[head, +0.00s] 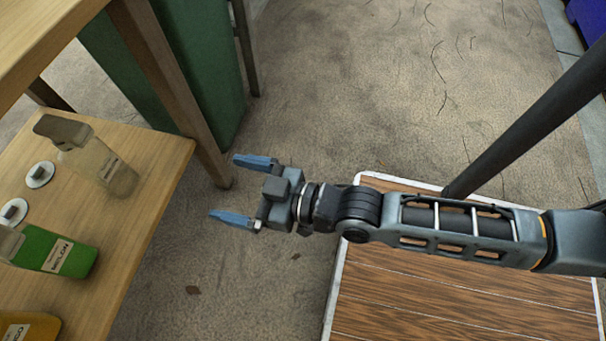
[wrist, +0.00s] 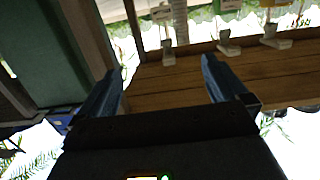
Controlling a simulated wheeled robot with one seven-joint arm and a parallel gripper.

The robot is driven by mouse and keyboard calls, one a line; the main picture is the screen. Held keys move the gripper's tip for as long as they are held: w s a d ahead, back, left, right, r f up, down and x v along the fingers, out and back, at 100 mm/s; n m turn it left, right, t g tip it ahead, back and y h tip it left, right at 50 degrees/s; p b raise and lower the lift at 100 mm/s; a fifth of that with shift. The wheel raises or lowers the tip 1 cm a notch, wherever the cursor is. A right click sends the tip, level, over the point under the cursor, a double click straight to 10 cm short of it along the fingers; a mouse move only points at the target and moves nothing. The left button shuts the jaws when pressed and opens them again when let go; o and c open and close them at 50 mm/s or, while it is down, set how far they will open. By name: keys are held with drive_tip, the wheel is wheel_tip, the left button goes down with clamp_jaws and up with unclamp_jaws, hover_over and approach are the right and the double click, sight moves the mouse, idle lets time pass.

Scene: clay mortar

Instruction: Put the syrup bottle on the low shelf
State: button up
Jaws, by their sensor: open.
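Bottles stand on a low wooden shelf (head: 150,190) at the left of the head view. One is clear and pale with a grey top (head: 100,168), one is a green bottle labelled melon (head: 55,250), and one is a yellow-orange bottle (head: 28,328), partly cut off. I cannot tell which one is the task's syrup bottle. My gripper (head: 242,190) is open and empty, to the right of the shelf and apart from it. In the wrist view my gripper (wrist: 162,66) shows its two blue fingers spread, with a wooden board (wrist: 160,88) beyond them.
A wooden post (head: 170,85) and an upper wooden board (head: 40,35) stand by the shelf. A dark green bin-like block (head: 205,65) is behind the post. Two white discs (head: 40,175) lie among the bottles. The floor (head: 330,90) beyond my gripper is clear.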

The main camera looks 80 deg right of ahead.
drive_tip(key=s+r+g, duration=0.1)
drive_tip(key=s+r, duration=0.4)
drive_tip(key=s, duration=0.3)
drive_tip(key=s+r, duration=0.5)
drive_tip(key=s, duration=0.3)
drive_tip(key=shift+s+r+g, duration=0.15)
drive_tip(key=shift+s+g, duration=0.25)
